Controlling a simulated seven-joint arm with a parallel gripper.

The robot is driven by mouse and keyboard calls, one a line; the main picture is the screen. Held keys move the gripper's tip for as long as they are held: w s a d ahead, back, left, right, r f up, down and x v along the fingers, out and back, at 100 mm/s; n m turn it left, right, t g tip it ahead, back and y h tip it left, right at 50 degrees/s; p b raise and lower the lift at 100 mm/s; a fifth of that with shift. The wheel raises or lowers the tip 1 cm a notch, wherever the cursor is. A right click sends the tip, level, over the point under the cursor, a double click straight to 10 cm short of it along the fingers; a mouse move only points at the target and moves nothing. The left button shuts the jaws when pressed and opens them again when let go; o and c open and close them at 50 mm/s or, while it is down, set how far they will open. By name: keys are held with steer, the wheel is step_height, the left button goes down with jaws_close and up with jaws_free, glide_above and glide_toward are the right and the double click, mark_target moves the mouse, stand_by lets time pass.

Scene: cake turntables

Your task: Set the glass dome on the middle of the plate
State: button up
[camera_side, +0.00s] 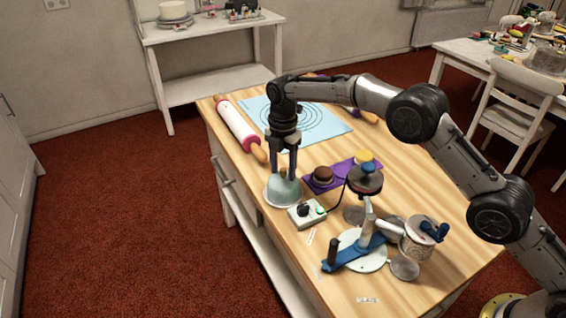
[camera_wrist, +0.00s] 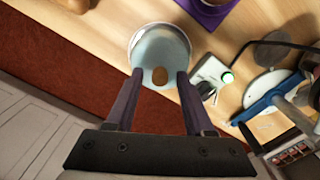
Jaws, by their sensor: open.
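The clear, pale glass dome (camera_side: 283,192) stands on the wooden table near its left edge. It also shows in the wrist view (camera_wrist: 147,46), with a brown knob (camera_wrist: 160,76) on top. My gripper (camera_side: 286,172) points down at the dome's top. In the wrist view its open fingertips (camera_wrist: 160,74) lie on either side of the knob, with visible gaps. A white round plate (camera_side: 372,262) with a blue bar across it lies at the front right; grey discs (camera_side: 404,268) are beside it. I cannot tell which disc is the task's plate.
A control box (camera_side: 306,214) with a black knob and green button sits close right of the dome. A rolling pin (camera_side: 238,128), blue mat (camera_side: 325,128) and purple mat (camera_side: 322,186) lie behind. A cylindrical canister (camera_side: 415,243) stands at the right.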

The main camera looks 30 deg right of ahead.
step_height(320, 180, up, 12)
steer(key=shift+r, duration=0.15)
stand_by(0.4)
steer(key=s+d+r+m+t, duration=0.1)
steer(key=s+d+r+m, duration=0.5)
steer(key=r, duration=0.5)
steer(key=s+d+r+m+t, duration=0.1)
steer(key=s+d+r+m, duration=0.2)
steer(key=s, duration=0.3)
steer(key=s+d+r+m+t, duration=0.1)
steer(key=s+d+r+m, duration=0.15)
steer(key=s, duration=0.35)
steer(key=s+d+f+m+t, duration=0.1)
steer(key=s+d+f+m, duration=0.1)
steer(key=s, duration=0.6)
steer(key=s+d+f+m, duration=0.2)
steer(key=s+f+m, duration=0.2)
steer(key=s+m, duration=0.2)
steer(key=s+d+f+m+t, duration=0.1)
steer(key=s+f+m, duration=0.3)
steer(key=s, duration=0.6)
steer(key=shift+s+d+t, duration=0.25)
steer(key=shift+d+t, duration=0.05)
steer(key=shift+d, duration=0.5)
